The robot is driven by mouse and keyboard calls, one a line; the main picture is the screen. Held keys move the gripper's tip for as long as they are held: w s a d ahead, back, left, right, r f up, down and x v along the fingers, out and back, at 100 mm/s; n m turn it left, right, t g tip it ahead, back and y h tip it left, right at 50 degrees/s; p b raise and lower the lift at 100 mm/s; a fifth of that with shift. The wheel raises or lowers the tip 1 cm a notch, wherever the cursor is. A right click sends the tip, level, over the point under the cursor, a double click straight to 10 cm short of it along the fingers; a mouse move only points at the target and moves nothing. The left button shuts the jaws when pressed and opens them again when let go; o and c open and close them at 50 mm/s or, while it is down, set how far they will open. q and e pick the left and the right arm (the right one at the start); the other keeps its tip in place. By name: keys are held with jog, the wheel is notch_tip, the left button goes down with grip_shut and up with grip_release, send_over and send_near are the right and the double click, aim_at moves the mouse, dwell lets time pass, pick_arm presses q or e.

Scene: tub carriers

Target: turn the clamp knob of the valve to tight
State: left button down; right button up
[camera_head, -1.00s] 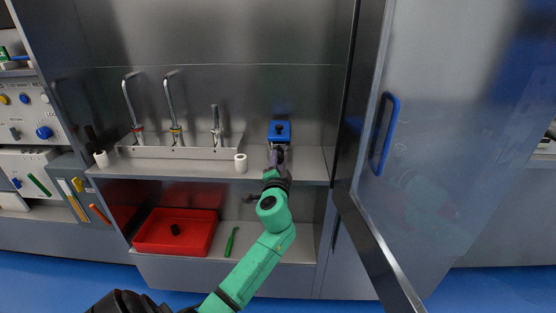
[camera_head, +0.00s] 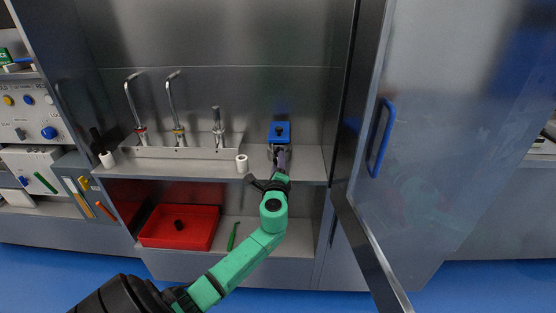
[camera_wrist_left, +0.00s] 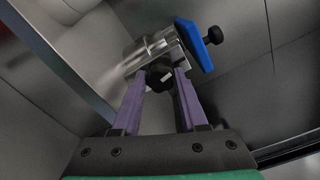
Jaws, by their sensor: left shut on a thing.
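The valve stands on the upper shelf at the right of the open cabinet, with a blue plate (camera_head: 279,131) on top. In the left wrist view it has a shiny metal body (camera_wrist_left: 146,52), the blue plate (camera_wrist_left: 194,47) and a black knob (camera_wrist_left: 213,35) beyond the plate. A second black knob (camera_wrist_left: 158,77) with a pale mark sits on the near side of the body. My left gripper (camera_wrist_left: 160,82) has its two purple fingers shut on this near knob. In the head view my left gripper (camera_head: 280,157) reaches the valve from the front and hides the knob.
Several taps (camera_head: 175,110) stand left of the valve, with a white cylinder (camera_head: 241,163) between. A red tray (camera_head: 180,227) and a green tool (camera_head: 233,236) lie on the lower shelf. The open door (camera_head: 430,130) bounds the right side.

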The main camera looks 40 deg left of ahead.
pick_arm(q)
jog(key=shift+m+p, duration=0.4)
jog(key=shift+m, duration=0.7)
jog(key=shift+f, duration=0.1)
jog(key=shift+c, duration=2.2)
grip_release()
jog(key=shift+d, duration=0.1)
jog(key=b+v, duration=0.1)
jog(key=v, duration=1.3)
jog(key=shift+s+d, duration=0.15)
jog(key=shift+s, duration=0.05)
